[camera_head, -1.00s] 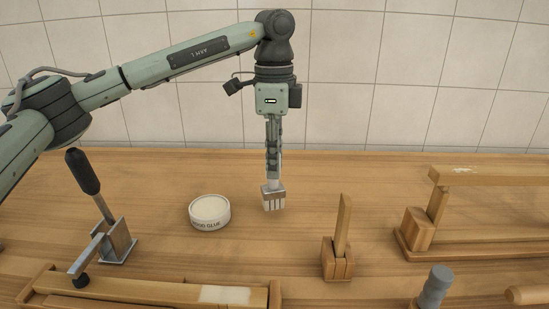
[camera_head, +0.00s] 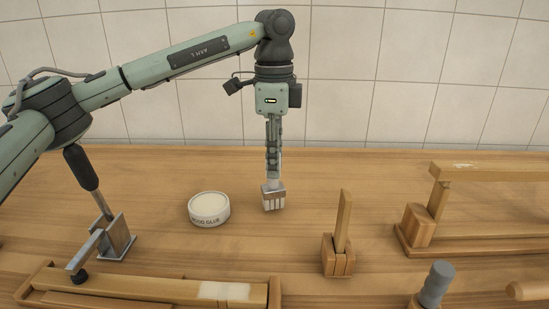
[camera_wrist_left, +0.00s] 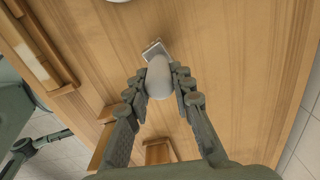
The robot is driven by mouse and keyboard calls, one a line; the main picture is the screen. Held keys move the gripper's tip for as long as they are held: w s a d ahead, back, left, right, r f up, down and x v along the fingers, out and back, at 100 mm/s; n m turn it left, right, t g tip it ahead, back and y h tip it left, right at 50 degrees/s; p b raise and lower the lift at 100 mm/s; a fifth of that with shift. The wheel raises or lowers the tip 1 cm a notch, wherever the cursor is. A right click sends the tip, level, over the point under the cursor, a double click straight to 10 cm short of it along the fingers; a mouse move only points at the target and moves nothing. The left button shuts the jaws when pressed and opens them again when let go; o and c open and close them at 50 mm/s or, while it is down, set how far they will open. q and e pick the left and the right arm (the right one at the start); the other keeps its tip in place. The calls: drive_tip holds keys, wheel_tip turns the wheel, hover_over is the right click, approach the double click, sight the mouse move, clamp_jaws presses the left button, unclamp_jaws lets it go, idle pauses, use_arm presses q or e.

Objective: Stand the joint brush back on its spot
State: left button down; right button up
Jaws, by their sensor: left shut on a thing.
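My left gripper (camera_head: 273,176) points straight down and is shut on the joint brush (camera_head: 273,197). The brush is upright, with its metal head and pale lower end down at the table top; I cannot tell whether it touches the wood. In the left wrist view my gripper (camera_wrist_left: 159,80) has its fingers on both sides of the brush's pale handle (camera_wrist_left: 158,76), with the metal head (camera_wrist_left: 153,49) beyond. My right gripper is not in view.
A wood glue tub (camera_head: 209,209) stands left of the brush. A wooden block with an upright piece (camera_head: 338,256) is to the right. A clamp with a dark handle (camera_head: 80,168) is at left. A wooden frame (camera_head: 480,174) is at right. Bare table (camera_head: 330,178) surrounds the brush.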

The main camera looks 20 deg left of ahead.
use_arm(q)
drive_tip(key=shift+s+f+b, duration=0.1)
drive_tip(key=shift+f+b, duration=0.4)
drive_tip(key=shift+f, duration=0.3)
drive_tip(key=c, duration=1.2)
unclamp_jaws()
drive_tip(key=shift+d, duration=0.1)
drive_tip(key=shift+r+p, duration=0.9)
drive_tip(key=shift+r, duration=0.4)
drive_tip(key=shift+r+p, duration=0.35)
drive_tip(key=shift+r, duration=2.5)
